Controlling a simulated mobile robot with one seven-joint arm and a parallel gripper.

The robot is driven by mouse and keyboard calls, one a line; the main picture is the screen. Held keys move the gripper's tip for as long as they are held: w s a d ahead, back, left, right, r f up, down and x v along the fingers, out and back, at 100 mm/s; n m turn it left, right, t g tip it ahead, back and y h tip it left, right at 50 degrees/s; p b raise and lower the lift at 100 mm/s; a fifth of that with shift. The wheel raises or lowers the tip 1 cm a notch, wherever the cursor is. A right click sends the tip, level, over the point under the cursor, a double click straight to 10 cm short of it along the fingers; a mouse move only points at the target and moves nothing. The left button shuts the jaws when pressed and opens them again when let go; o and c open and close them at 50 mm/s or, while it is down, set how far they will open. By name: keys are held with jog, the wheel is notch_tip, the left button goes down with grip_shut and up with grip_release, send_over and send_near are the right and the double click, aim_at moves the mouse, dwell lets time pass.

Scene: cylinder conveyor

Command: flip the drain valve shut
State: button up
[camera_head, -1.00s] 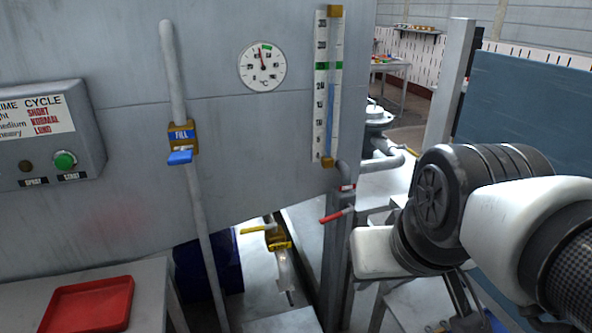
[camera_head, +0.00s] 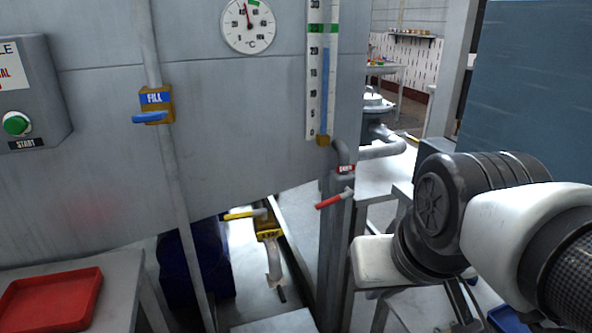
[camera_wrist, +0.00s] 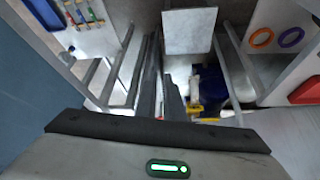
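A valve with a yellow body (camera_head: 269,235) sits on a short pipe under the tank in the head view; its label is too small to read surely. Its yellow lever (camera_head: 243,215) sticks out to the left, across the pipe. Yellow parts of this valve (camera_wrist: 194,108) also show in the wrist view. A second valve with a red lever (camera_head: 331,201) and a small red label (camera_head: 346,169) is on the grey pipe to its right. In the wrist view, only my gripper's housing (camera_wrist: 158,150) shows clearly; its fingers cannot be made out.
A blue-handled FILL valve (camera_head: 154,117) is on the tank front (camera_head: 240,130). A red tray (camera_head: 50,300) lies on the bench at left.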

jog(key=shift+n+g, duration=0.3)
jog(key=shift+g, duration=0.1)
jog(key=w+r+p, duration=0.4)
jog(key=w+r, duration=0.2)
jog(key=shift+a, duration=0.2)
grip_shut()
notch_tip(320, 180, up, 2)
jog(key=r+n+g+h+p, duration=0.1)
jog(key=n+g+h+p, duration=0.15)
jog(key=p, duration=1.05)
send_over(326, 201)
jog(key=s+a, duration=0.3)
jog(key=s, duration=0.1)
jog(key=shift+f+t+b, duration=0.3)
jog(key=shift+t, duration=0.05)
jog(key=shift+s, duration=0.1)
jog(key=x, duration=0.4)
jog(key=b+x, duration=0.1)
jog(key=x, duration=0.9)
jog(key=shift+a, duration=0.3)
